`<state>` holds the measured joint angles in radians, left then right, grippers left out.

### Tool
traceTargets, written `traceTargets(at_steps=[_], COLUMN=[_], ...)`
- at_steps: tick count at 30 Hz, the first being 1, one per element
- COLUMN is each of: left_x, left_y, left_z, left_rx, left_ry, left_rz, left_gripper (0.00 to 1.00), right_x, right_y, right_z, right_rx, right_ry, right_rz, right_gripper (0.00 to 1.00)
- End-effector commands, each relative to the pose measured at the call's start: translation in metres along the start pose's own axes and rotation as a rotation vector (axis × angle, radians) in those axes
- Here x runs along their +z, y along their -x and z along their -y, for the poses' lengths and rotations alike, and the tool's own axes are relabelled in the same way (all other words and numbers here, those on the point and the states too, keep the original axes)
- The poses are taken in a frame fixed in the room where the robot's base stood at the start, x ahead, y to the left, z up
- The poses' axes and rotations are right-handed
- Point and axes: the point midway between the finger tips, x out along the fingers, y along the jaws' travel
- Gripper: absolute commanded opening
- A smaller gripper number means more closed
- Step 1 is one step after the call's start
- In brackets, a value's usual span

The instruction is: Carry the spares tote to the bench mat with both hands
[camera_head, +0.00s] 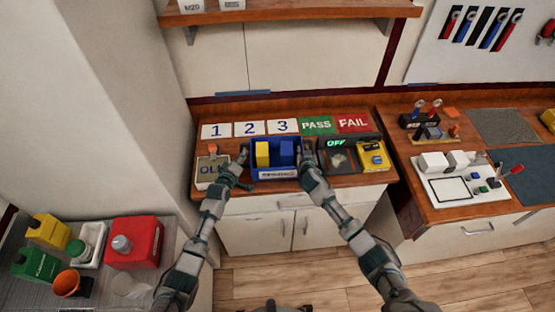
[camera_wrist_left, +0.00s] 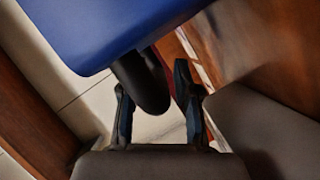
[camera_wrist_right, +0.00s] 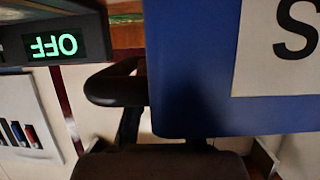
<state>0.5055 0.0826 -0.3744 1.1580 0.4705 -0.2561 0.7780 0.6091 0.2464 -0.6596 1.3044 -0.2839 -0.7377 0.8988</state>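The blue spares tote (camera_head: 276,173) stands on the wooden counter, with a yellow block and a blue block inside. My left gripper (camera_head: 240,166) is at its left end. In the left wrist view, the fingers (camera_wrist_left: 157,115) are apart, with the tote's dark handle (camera_wrist_left: 145,85) between them. My right gripper (camera_head: 303,156) is at the right end. In the right wrist view, one finger shows below the dark handle (camera_wrist_right: 112,86); the tote wall (camera_wrist_right: 195,80) hides the rest, so its closure is unclear. A grey mat (camera_head: 505,125) and a blue-grey mat (camera_head: 527,172) lie on the right bench.
Cards 1, 2, 3, PASS (camera_head: 317,125) and FAIL lie behind the tote. An OLD-marked box (camera_head: 212,172) is left; a device reading OFF (camera_head: 338,160) and a yellow meter (camera_head: 373,157) are right. A white board (camera_head: 465,187) and tool stand (camera_head: 433,133) occupy the right bench.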

Motion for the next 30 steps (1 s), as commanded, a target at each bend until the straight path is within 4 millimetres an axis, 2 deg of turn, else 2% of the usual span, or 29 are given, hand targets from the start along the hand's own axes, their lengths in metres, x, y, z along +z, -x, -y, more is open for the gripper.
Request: traceTargets(at_steps=[11,13,15,30], left_x=[0.0014,0.0018,0.0020,0.0009], left_y=[-0.0049,-0.0051,-0.0051,-0.0046], left_z=[-0.0016,-0.0020,-0.0016,-0.0027], left_rx=[-0.002,-0.002,-0.003,-0.002], left_ry=[-0.003,-0.004,-0.004,-0.002], left_rz=[-0.001,-0.001,-0.001,0.001], left_gripper=[0.31,0.16,0.00,0.00], right_x=[0.0008,0.0010,0.0010,-0.0031], right_y=[-0.0040,-0.0041,-0.0041,-0.0035], right_z=[-0.0030,-0.0036,-0.0034,-0.0009], right_rx=[-0.002,-0.003,-0.003,-0.004], right_ry=[-0.004,-0.004,-0.004,-0.005], right_rz=[0.000,0.001,0.001,-0.002], right_gripper=[0.18,0.03,0.00,0.00])
